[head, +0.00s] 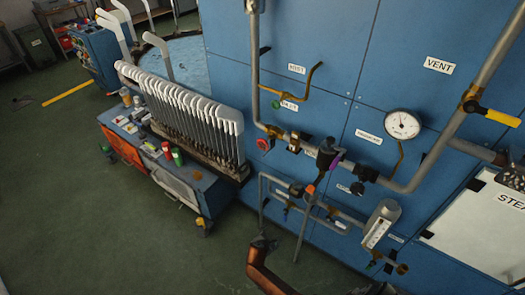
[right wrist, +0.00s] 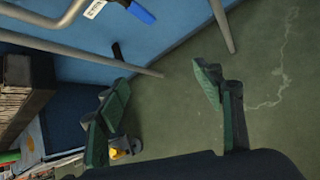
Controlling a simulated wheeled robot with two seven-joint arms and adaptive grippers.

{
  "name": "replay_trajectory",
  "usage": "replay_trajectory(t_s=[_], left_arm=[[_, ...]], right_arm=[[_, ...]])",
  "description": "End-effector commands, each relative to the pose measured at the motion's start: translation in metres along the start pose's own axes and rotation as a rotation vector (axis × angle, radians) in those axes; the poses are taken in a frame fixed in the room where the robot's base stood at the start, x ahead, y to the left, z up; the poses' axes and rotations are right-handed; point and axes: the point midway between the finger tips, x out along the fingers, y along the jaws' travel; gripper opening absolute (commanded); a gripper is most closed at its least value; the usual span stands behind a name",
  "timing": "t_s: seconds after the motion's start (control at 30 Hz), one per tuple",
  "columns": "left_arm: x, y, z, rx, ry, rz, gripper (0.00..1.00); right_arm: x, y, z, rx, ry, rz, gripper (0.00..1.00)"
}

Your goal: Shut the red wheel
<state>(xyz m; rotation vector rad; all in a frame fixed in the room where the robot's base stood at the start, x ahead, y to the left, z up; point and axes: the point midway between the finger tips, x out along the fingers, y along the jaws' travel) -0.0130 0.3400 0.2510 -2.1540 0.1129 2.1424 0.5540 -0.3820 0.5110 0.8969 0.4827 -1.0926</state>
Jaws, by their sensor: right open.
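The red wheel (head: 263,144) is a small round handwheel on the pipework at the blue panel, left of a brass valve (head: 294,144). How far it is turned cannot be told. It does not show in the right wrist view. In the head view my copper-coloured right arm comes in at the bottom, with its dark end (head: 263,243) well below the wheel. In the right wrist view my right gripper (right wrist: 163,100) is open and empty, its two green-padded fingers wide apart above the floor. My left gripper is not in view.
A cart (head: 190,190) with a rack of white sock boards (head: 200,105) stands left of the wheel. Low pipes (head: 303,230) stand below the wheel. A gauge (head: 402,124) and a yellow-handled valve (head: 502,117) are further right.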

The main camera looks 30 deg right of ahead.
Motion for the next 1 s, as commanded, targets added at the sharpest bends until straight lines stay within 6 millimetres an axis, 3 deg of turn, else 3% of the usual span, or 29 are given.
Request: replay_trajectory(t_s=[0.03, 0.1, 0.2, 0.33, 0.4, 0.5, 0.6, 0.73, 1.0], left_arm=[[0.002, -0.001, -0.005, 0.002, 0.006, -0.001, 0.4], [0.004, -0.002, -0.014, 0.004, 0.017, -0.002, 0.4], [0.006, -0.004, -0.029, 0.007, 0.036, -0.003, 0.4], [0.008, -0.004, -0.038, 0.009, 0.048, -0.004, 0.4], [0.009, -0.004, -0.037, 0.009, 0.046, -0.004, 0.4], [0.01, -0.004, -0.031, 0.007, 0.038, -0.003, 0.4], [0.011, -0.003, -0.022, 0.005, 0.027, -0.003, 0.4], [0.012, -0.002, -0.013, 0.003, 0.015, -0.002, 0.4], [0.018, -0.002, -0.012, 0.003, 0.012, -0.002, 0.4]], right_arm=[[-0.02, 0.058, 0.026, -0.078, -0.085, 0.055, 0.61], [-0.055, 0.124, 0.066, -0.187, -0.22, 0.101, 0.61], [-0.116, 0.2, 0.121, -0.302, -0.416, 0.128, 0.61], [-0.196, 0.263, 0.182, -0.383, -0.635, 0.108, 0.61], [-0.232, 0.281, 0.206, -0.401, -0.722, 0.083, 0.61], [-0.268, 0.294, 0.229, -0.413, -0.803, 0.049, 0.61], [-0.285, 0.3, 0.241, -0.417, -0.842, 0.028, 0.61], [-0.281, 0.302, 0.251, -0.419, -0.853, 0.021, 0.61], [-0.253, 0.31, 0.281, -0.419, -0.852, 0.024, 0.61]])
